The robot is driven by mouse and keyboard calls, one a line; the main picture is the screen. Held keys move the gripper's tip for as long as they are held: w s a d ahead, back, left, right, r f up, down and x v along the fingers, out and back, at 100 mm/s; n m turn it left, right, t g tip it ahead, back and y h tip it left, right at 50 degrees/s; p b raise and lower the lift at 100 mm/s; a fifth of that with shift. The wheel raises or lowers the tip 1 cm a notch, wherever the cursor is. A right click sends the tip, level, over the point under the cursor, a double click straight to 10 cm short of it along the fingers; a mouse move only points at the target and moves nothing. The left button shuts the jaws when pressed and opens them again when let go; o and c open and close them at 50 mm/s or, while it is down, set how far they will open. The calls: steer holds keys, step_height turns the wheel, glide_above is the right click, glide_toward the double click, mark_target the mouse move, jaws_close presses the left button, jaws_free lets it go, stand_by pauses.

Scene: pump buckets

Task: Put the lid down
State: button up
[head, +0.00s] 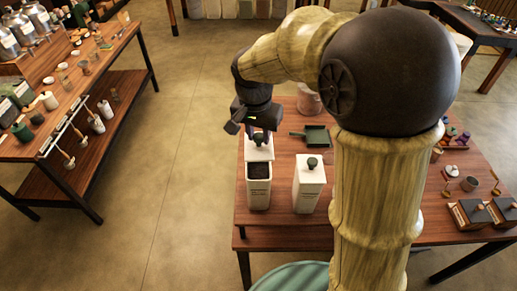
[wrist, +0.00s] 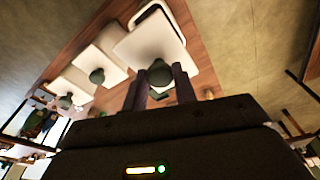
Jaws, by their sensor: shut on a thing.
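My gripper (head: 258,133) is shut on the dark green knob of a white square lid (head: 260,152). The held lid (wrist: 145,45) and its knob between my fingers (wrist: 160,82) also show in the wrist view. A tall white canister (head: 258,200) stands open at the table's left edge, dark contents visible inside. The lid appears just behind and above its opening. In the wrist view the canister's rim (wrist: 149,12) shows past the lid's edge, so the lid is off to one side of it. I cannot tell whether they touch.
A second white canister (head: 309,190) with its lid on stands close on the right. A green scoop-like tray (head: 315,136) lies behind it. The wrist view shows two lidded canisters in a row. Wooden boxes (head: 470,214) sit at the table's right; my arm hides the middle.

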steer(key=shift+r, duration=0.9)
